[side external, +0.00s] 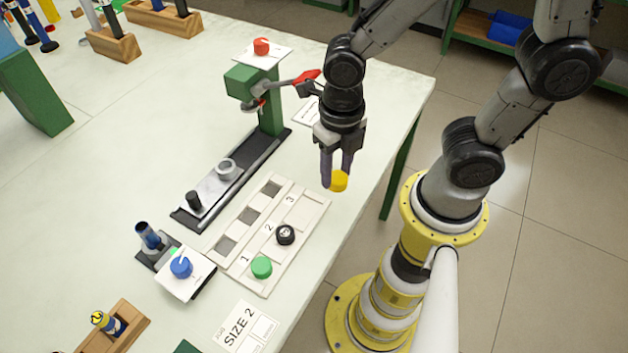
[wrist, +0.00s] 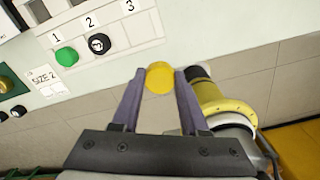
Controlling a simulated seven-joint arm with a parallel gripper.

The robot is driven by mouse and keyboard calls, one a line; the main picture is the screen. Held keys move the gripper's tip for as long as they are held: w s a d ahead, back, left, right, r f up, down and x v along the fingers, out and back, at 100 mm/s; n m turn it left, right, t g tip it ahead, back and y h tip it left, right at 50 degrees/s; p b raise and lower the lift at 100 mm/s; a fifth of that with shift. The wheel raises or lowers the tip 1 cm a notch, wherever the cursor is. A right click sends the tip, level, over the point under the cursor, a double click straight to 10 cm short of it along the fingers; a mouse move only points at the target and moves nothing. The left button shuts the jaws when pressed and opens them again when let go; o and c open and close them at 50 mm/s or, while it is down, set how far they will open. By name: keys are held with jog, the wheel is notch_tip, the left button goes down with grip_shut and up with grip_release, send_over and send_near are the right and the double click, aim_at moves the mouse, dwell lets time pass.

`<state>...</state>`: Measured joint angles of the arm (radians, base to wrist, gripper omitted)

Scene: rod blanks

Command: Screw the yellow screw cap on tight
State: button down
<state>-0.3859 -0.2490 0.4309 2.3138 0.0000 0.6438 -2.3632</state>
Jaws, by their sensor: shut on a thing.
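The yellow screw cap (side external: 339,181) is held between the fingertips of my gripper (side external: 335,170), in the air near the right edge of the table. In the wrist view the yellow cap (wrist: 160,77) sits between the two purple-grey fingers (wrist: 158,84), clear of any other thing. A cap board (side external: 240,262) lies to the left of it, marked 1, 2 and 3. A green cap (side external: 261,267) is by 1 and a black cap (side external: 285,235) by 2; the place by 3 is empty. I cannot tell which part the yellow cap fits.
A green press (side external: 271,110) with a red-handled lever stands over a dark rail (side external: 182,217) left of my gripper. A blue-topped cylinder (side external: 148,236) and a blue-knobbed box (side external: 183,274) stand at front left. A wooden block (side external: 128,332) and a SIZE 2 card (side external: 245,328) lie nearer.

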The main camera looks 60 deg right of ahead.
jog(key=s+d+r, duration=0.3)
jog(key=s, duration=0.4)
jog(key=w+a+r+m, duration=0.1)
jog(key=w+a+r, duration=0.6)
jog(key=w, duration=0.4)
jog(key=w+a+r, duration=0.6)
jog(key=w+a, duration=0.1)
jog(key=w, duration=0.5)
send_over(141, 225)
jog(key=shift+n, duration=0.4)
jog(key=f, duration=1)
jog(key=shift+w+d+f, duration=0.1)
jog(key=shift+w+f, duration=0.1)
jog(key=shift+f, duration=0.2)
jog(key=shift+s+f, duration=0.15)
jog(key=shift+f, duration=2.3)
jog(key=shift+f, duration=1.1)
